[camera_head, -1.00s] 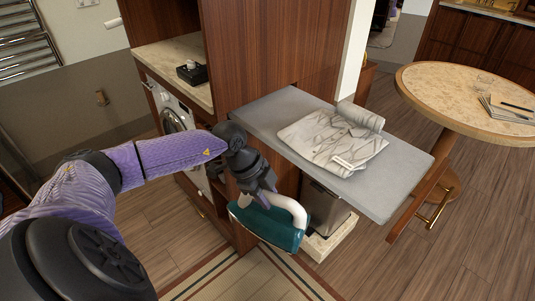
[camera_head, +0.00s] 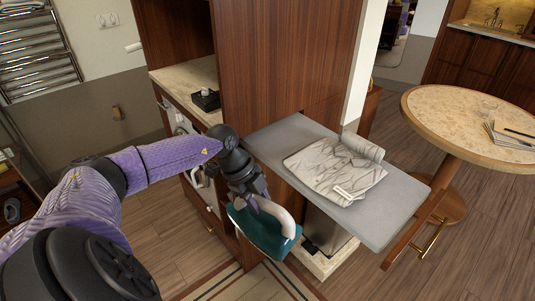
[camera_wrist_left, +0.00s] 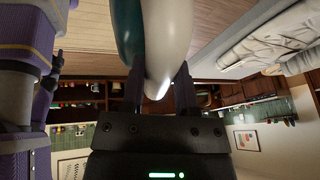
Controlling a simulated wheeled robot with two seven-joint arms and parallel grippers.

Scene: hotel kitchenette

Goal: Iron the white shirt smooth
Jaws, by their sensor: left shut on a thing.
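The white shirt (camera_head: 328,170) lies folded and wrinkled, with grey crease lines, on the grey ironing board (camera_head: 395,205) right of centre in the head view. One end of it is rolled up at the far right side. It also shows at the upper right in the left wrist view (camera_wrist_left: 275,45). My left gripper (camera_head: 262,208) is shut on the white handle of a teal iron (camera_head: 258,234). The iron hangs beside the board's near left edge, apart from the shirt. The handle fills the space between the fingers in the left wrist view (camera_wrist_left: 160,85). My right gripper is not in view.
A wooden cabinet (camera_head: 275,60) stands behind the board, with a stone counter (camera_head: 185,82) holding a small black tray (camera_head: 206,100). A round table (camera_head: 450,110) with papers stands at right. A grey bin (camera_head: 330,232) is under the board.

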